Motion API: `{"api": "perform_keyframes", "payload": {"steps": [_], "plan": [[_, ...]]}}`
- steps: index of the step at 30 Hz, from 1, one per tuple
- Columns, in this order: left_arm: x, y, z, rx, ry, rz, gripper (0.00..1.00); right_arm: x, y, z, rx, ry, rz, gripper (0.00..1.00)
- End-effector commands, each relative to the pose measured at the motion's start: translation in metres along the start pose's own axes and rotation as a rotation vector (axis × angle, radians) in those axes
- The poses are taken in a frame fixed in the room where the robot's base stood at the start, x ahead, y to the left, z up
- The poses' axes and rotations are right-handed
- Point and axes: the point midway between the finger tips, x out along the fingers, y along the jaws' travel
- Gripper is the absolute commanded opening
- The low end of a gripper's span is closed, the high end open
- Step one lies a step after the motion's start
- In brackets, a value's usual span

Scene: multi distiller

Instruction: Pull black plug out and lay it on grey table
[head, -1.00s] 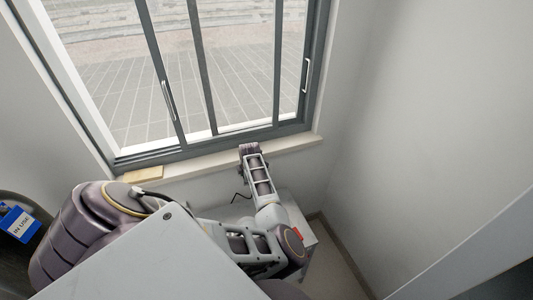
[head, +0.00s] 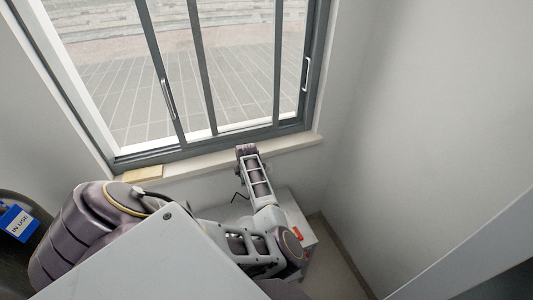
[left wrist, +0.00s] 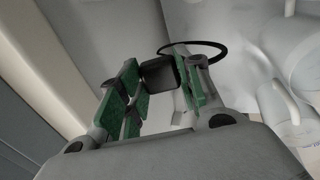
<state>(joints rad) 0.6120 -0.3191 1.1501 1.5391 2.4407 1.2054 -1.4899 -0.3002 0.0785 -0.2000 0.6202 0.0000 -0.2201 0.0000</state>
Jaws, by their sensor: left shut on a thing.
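In the left wrist view, my left gripper (left wrist: 160,82) has green-padded fingers on either side of the black plug (left wrist: 159,73) and is shut on it. A black cable (left wrist: 222,48) loops to the right from near the plug. In the head view my left arm bends toward the window wall, and I cannot make out its fingers or the plug there. A thin black cable (head: 236,196) shows beside the arm. A light grey surface (head: 222,211) lies below the arm, mostly hidden; I cannot tell if it is the grey table. My right gripper is not in view.
A grey-framed window (head: 215,136) with a pale sill (head: 290,146) stands behind the arm. A small tan block (head: 143,173) lies on the sill. A dark rounded object with a blue "IN USE" tag (head: 18,222) stands at left. A red part (head: 297,232) shows near the arm.

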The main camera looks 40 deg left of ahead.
Motion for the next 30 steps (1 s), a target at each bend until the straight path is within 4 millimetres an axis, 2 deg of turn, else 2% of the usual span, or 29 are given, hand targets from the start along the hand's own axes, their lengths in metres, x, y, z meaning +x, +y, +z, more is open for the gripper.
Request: {"api": "perform_keyframes", "payload": {"steps": [1,30], "plan": [[0.01,-0.023,0.004,0.022,0.003,-0.024,0.0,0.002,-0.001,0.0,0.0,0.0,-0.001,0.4],[0.038,-0.032,0.004,0.022,0.003,-0.024,0.0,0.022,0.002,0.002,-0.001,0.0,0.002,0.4]]}}
